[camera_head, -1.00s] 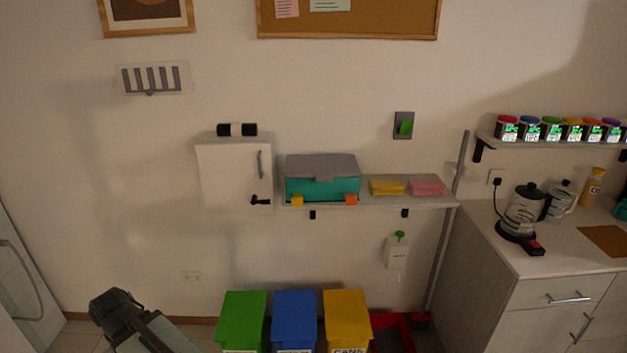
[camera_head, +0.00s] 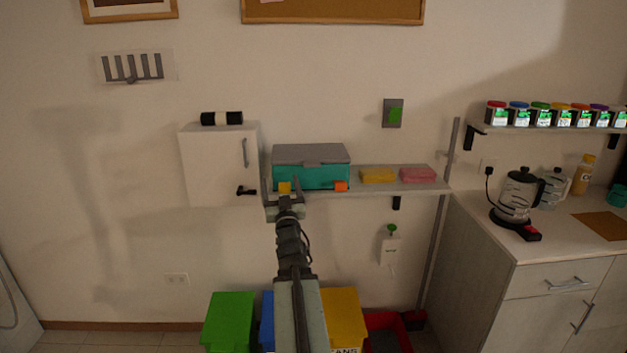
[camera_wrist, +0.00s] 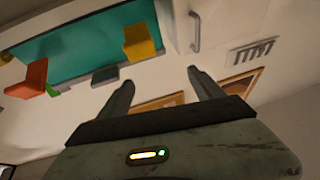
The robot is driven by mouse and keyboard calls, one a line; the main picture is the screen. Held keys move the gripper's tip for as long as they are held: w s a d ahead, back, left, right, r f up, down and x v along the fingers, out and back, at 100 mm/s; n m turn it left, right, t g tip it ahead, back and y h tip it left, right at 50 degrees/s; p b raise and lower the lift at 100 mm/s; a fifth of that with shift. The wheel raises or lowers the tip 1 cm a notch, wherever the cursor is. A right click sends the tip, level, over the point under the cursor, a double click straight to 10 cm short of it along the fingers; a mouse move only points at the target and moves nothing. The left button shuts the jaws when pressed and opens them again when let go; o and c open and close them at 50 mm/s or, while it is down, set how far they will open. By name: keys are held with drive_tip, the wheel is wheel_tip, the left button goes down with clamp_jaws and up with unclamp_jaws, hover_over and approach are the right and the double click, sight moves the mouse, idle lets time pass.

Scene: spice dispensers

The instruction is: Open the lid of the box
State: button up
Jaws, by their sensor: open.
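The teal box (camera_head: 311,176) stands on the wall shelf with its grey lid (camera_head: 311,153) down on top. A yellow tab (camera_head: 285,187) and an orange tab (camera_head: 341,186) sit on its lower front. In the wrist view the box (camera_wrist: 85,45) fills the upper left, with the yellow tab (camera_wrist: 139,42), the orange tab (camera_wrist: 27,81) and a small dark grey tab (camera_wrist: 105,75). My gripper (camera_head: 283,186) is open and empty before the box's left front corner, near the yellow tab. Its two fingers are spread in the wrist view (camera_wrist: 160,80). Contact with the box cannot be told.
A white wall cabinet (camera_head: 208,170) with a handle is close to the left of the box. Yellow (camera_head: 378,176) and pink sponges (camera_head: 418,174) lie right of it on the shelf (camera_head: 428,187). Coloured bins (camera_head: 229,320) stand below. A counter (camera_head: 535,240) is at the right.

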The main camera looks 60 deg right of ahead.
drive_tip(key=s+d+f+m+g+h, duration=0.1)
drive_tip(key=s+d+m+g+h, duration=0.1)
drive_tip(key=s+d, duration=0.55)
drive_tip(key=p+x, duration=0.2)
drive_tip(key=x, duration=0.4)
drive_tip(key=shift+r+n, duration=0.25)
drive_tip(key=shift+n, duration=0.05)
